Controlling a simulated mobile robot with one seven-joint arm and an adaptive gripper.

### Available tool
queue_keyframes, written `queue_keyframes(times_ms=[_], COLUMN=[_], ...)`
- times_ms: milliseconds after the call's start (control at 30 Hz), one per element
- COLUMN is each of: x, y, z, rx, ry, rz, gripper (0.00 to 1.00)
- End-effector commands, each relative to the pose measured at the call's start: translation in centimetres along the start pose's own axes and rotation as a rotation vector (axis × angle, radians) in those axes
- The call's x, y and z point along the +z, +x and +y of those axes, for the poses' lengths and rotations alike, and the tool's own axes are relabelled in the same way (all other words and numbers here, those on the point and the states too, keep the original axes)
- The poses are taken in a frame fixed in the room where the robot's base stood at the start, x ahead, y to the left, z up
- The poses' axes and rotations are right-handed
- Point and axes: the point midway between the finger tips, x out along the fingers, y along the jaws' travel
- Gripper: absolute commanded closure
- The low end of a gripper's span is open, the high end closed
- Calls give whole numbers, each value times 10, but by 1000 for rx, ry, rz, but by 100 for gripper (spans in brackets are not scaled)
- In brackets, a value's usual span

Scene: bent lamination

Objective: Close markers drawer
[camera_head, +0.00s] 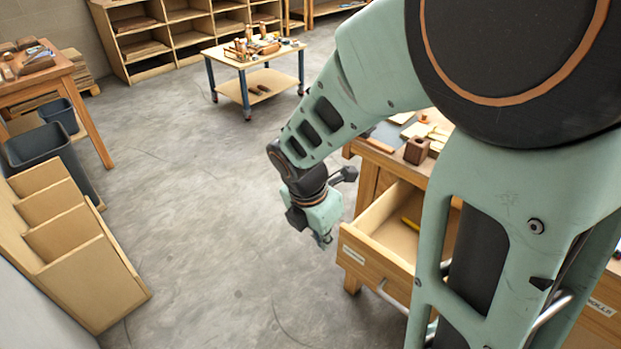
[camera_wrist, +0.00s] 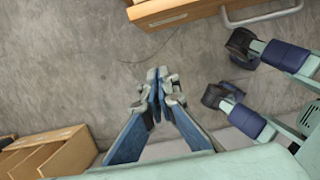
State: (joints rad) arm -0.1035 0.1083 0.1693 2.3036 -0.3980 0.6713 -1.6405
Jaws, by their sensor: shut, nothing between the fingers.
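The open drawer (camera_head: 378,240) sticks out of the wooden workbench, with a white label on its front and a yellow item inside. The label is too small to read. In the wrist view the drawer front (camera_wrist: 172,10) shows at the top edge with its label and part of a metal handle (camera_wrist: 262,14). My gripper (camera_head: 323,240) hangs just left of the drawer's front corner, apart from it, above the floor. In the wrist view my gripper (camera_wrist: 158,80) has its fingers together and holds nothing. My arm hides much of the bench and the drawer's right part.
A wooden divided rack (camera_head: 75,250) and grey bins (camera_head: 48,150) stand at the left. A small cart (camera_head: 254,78) with tools stands at the back. The floor between is clear.

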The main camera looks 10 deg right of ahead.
Motion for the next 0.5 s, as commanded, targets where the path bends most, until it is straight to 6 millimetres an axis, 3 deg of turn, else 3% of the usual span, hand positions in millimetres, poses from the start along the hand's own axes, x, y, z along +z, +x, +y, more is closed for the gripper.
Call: queue_keyframes(times_ms=[167, 500], x=[-3, -3], y=[18, 90], z=[-3, -3], rx=[-8, -8], ry=[-22, -19], rz=[2, 3], gripper=[100, 100])
